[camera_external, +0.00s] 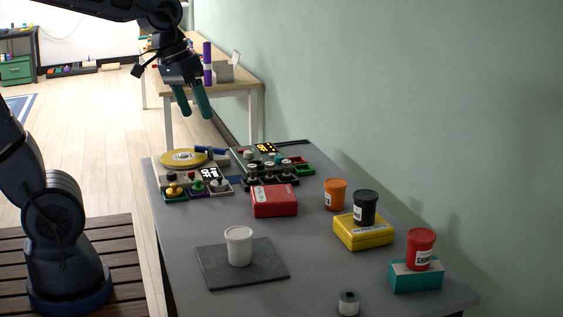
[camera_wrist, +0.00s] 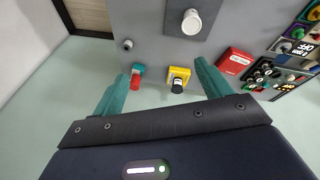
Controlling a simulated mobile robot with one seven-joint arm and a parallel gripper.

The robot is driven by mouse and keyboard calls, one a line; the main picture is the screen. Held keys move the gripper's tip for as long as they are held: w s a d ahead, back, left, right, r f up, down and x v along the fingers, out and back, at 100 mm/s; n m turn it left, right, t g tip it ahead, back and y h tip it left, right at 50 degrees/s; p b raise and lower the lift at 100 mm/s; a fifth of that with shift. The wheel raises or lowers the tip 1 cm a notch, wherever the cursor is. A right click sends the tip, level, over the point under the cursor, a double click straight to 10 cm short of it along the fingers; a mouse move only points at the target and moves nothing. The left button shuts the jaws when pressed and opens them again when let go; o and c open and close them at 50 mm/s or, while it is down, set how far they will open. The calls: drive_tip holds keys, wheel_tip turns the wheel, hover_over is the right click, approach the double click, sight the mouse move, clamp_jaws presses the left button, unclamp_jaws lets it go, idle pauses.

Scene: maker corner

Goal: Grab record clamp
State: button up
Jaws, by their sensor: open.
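I cannot tell for certain which thing is the record clamp. A small dark-topped, pale-sided cylinder (camera_external: 348,303) stands alone at the table's near edge; it also shows in the wrist view (camera_wrist: 127,45). Small knobbed pieces (camera_external: 174,187) sit in coloured trays near a yellow disc (camera_external: 183,158) at the table's far left. My gripper (camera_external: 196,114) is open and empty, its teal fingers pointing down above the far end of the table. In the wrist view its fingers (camera_wrist: 160,85) are spread wide, with nothing between them held.
On the grey table (camera_external: 215,225) are a white jar (camera_external: 238,247) on a dark mat (camera_external: 270,272), a red box (camera_external: 274,201), an orange jar (camera_external: 335,194), a black jar (camera_external: 365,208) on a yellow box (camera_external: 350,236), and a red jar (camera_external: 420,248) on a teal box (camera_external: 416,280). A wall borders the right.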

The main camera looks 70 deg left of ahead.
drive_tip(key=w+a+f+n, duration=0.5)
drive_tip(key=w+a, duration=0.3)
drive_tip(key=a, duration=0.5)
drive_tip(key=n+g+y, duration=0.1)
drive_tip(key=n+g, duration=0.2)
drive_tip(key=n, duration=0.9)
approach(174, 185)
drive_tip(key=shift+w+a+f, duration=0.2)
drive_tip(key=shift+w+a, duration=0.2)
drive_tip(key=shift+w, duration=0.25)
wheel_tip(174, 185, down, 5)
drive_tip(key=shift+r, duration=0.1)
drive_tip(key=shift+s+a+f, duration=0.1)
drive_tip(key=shift+s+f, duration=0.1)
drive_tip(key=shift+f, duration=1.1)
drive_tip(key=shift+s+a+f, duration=0.1)
drive_tip(key=shift+s+f, duration=0.15)
drive_tip(key=shift+f, duration=1.1)
